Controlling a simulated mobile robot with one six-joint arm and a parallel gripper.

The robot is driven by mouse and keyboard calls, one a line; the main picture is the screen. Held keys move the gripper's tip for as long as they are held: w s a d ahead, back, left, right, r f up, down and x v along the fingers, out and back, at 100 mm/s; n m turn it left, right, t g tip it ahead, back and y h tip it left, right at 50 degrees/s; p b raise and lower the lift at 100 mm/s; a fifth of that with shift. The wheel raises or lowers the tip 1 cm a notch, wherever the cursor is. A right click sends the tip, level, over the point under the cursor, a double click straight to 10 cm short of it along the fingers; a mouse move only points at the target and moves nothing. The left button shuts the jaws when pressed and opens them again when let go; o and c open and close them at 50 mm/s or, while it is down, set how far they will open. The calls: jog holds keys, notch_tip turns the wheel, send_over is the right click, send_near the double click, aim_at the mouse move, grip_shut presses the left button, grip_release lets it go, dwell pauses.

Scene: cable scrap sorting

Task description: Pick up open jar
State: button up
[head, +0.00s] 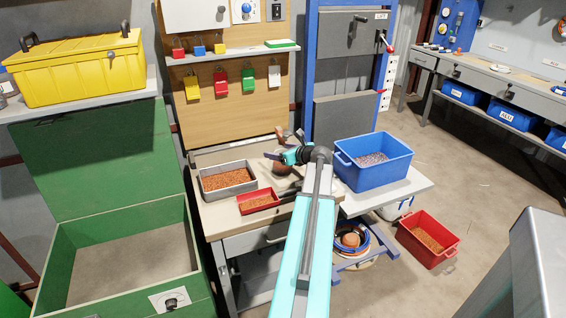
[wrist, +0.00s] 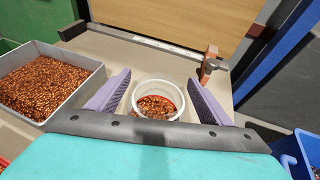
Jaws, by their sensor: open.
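The open jar (wrist: 157,88) has a pale rim and holds copper-coloured scrap. It stands on the workbench and shows between my gripper's two purple fingers in the wrist view. My gripper (wrist: 160,92) is open, with a finger on each side of the jar and visible space beside the rim. Whether the fingers are level with the jar's wall cannot be told. In the head view, my gripper (head: 289,146) is over the back of the bench. A brown rounded form below it there is partly covered by my arm, and the jar is not clearly seen.
A grey tray of copper granules (wrist: 102,77) stands left of the jar. A small red tray (head: 277,201) is nearby. A copper-coloured fitting (wrist: 210,66) stands behind right. A blue bin (head: 375,183) is to the right. The backboard (head: 238,110) rises behind the bench.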

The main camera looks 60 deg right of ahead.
jog(key=shift+x, duration=0.85)
jog(key=c, duration=1.7)
jog(key=shift+r, duration=0.15)
grip_shut()
jog(key=shift+r, duration=0.55)
jog(key=s+a+r, duration=0.1)
jog(key=s, duration=0.7)
jog(key=s+a+r+b, duration=0.1)
jog(key=s+r, duration=0.1)
jog(key=s, duration=0.6)
jog(key=shift+a+r, duration=0.35)
jog(key=shift+a, duration=0.05)
jog(key=shift+w, duration=0.1)
